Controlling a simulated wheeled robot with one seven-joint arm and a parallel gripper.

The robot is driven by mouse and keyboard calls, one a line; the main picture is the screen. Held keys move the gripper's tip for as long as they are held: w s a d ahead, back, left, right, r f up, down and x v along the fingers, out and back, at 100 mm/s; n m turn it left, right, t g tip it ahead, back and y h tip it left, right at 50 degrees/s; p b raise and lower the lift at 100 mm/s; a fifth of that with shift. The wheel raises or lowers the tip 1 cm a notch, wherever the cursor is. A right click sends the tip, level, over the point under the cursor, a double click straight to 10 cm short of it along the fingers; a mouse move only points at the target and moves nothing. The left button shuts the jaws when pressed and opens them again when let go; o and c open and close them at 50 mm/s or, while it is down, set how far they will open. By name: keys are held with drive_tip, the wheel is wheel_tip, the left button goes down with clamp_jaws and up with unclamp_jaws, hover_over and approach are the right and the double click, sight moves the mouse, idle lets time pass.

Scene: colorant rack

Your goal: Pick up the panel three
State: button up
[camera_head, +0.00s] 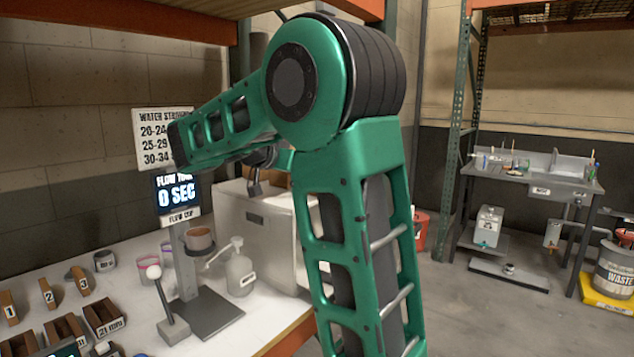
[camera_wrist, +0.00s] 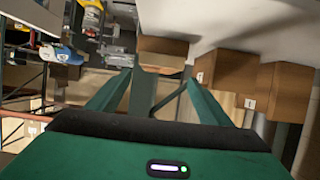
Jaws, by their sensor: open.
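Panel three (camera_head: 80,281) is a small upright brown piece with a white label "3", on the white table at the left of the head view. Panel two (camera_head: 47,292) and panel one (camera_head: 9,307) stand in a row to its left. My gripper (camera_wrist: 160,96) shows in the wrist view as two green fingers spread apart, with nothing held between them. In the head view my green arm bends over the table, and I cannot clearly make out the fingers there. I cannot identify panel three in the wrist view.
Brown open trays (camera_head: 104,316) sit in front of the panels. A grey stand with a sign (camera_head: 178,198), a white pump bottle (camera_head: 240,273) and a stick with a white ball (camera_head: 153,272) stand to the right. Brown boxes (camera_wrist: 236,80) show in the tilted wrist view.

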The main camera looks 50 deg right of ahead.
drive_tip(key=shift+x, duration=2.95)
drive_tip(key=shift+c, duration=0.6)
